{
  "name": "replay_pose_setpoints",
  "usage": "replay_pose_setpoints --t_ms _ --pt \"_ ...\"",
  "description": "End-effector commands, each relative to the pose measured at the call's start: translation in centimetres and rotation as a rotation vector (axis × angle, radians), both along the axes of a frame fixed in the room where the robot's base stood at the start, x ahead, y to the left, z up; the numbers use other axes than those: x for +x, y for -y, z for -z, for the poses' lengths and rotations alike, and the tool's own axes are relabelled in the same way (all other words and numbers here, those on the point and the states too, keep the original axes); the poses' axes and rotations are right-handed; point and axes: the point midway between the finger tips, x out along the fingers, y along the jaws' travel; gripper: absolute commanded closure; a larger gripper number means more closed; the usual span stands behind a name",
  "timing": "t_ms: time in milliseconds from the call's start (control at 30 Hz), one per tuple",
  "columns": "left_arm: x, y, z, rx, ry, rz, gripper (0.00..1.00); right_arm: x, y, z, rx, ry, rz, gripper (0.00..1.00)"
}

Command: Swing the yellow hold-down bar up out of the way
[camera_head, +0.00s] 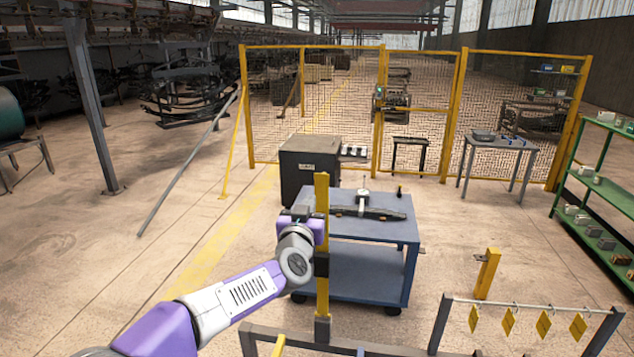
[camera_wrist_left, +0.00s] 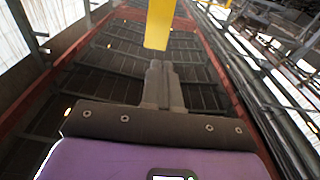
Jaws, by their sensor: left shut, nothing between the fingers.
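The yellow hold-down bar (camera_head: 321,195) stands upright in the head view, with a black sleeve around its lower part and its foot at the dark rack frame (camera_head: 370,349). My left gripper (camera_head: 299,212) is at the bar's upper half, pointing up, its purple body overlapping the bar in the picture. Whether they touch cannot be told. In the left wrist view the grey fingers (camera_wrist_left: 160,82) are shut together with nothing between them. A yellow bar end (camera_wrist_left: 158,24) shows just beyond their tips. My right gripper is not in view.
A blue cart (camera_head: 365,275) with a dark part on top stands behind the bar. A black cabinet (camera_head: 310,170) is behind it. At the right are a short yellow post (camera_head: 487,273) and a rack (camera_head: 530,303) with hanging yellow tags.

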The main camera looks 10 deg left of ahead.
Motion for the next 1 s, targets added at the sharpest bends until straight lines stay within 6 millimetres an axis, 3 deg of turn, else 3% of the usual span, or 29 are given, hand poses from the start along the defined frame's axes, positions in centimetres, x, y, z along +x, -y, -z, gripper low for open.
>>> replay_pose_setpoints --t_ms 200,500,1000 --pt "4.1 0.0 -0.5 -0.001 -0.001 0.000 1.00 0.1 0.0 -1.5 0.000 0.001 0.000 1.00" --pt "7.9 0.0 -0.9 0.000 0.000 0.000 1.00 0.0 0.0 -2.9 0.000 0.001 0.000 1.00" --pt "8.9 0.0 -0.8 0.000 0.000 0.000 1.00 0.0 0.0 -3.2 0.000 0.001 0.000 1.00"
